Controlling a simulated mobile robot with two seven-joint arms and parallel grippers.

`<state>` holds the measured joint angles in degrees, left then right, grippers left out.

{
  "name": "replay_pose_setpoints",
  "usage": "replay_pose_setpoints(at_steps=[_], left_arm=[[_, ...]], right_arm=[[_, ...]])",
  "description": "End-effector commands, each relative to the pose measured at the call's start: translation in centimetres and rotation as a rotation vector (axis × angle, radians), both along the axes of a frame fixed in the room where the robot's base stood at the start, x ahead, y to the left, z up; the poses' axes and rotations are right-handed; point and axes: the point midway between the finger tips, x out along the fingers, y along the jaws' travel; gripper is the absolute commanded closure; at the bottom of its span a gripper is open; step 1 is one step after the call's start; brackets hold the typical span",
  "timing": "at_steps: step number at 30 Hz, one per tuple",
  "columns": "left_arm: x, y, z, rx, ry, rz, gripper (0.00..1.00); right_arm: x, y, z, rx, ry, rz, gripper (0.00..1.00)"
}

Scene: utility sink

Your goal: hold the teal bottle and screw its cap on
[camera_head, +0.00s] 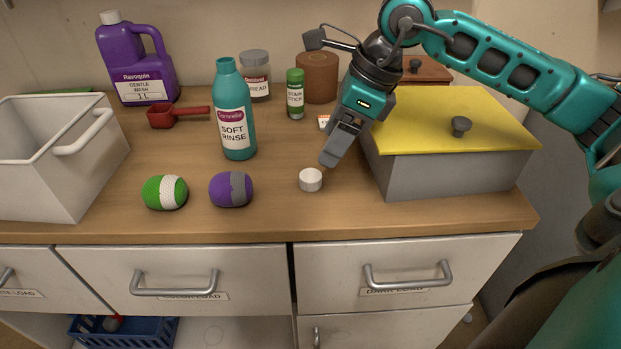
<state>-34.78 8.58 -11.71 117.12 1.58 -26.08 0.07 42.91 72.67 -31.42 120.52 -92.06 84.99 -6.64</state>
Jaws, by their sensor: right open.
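The teal bottle (235,113) stands upright on the wooden counter, with a white label reading "SOFT RINSE". Its neck is open and bare at the top. A small white cap (311,180) lies on the counter near the front edge, right of the bottle. My right gripper (328,161) points down just above and right of the cap, apart from the bottle. It is open with nothing seen between its fingers; its far finger is hard to make out. My left gripper is not in view.
Green (165,192) and purple (231,189) balls lie in front. A white bin (50,165) is left; a grey box with yellow lid (455,172) is close right of my gripper.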

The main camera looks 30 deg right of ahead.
Motion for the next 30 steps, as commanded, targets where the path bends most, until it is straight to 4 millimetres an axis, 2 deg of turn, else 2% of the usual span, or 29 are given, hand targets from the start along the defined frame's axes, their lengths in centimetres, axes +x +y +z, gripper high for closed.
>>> replay_pose_setpoints(at_steps=[1, 6, 17, 25, 30], left_arm=[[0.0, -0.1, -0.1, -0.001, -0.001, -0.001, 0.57], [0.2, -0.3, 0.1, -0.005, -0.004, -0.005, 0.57], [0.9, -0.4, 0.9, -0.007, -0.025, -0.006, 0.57], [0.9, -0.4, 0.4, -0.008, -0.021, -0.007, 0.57], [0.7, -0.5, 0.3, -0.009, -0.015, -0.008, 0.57]], right_arm=[[0.2, 0.3, -0.9, 0.002, 0.004, 0.001, 0.30], [0.6, 0.7, -2.2, 0.001, 0.001, 0.000, 0.30], [0.7, 0.8, -2.5, 0.001, 0.001, -0.001, 0.30], [1.5, 2.2, -6.0, 0.003, 0.002, -0.001, 0.30], [1.8, 2.5, -7.0, 0.001, 0.001, -0.001, 0.30]])
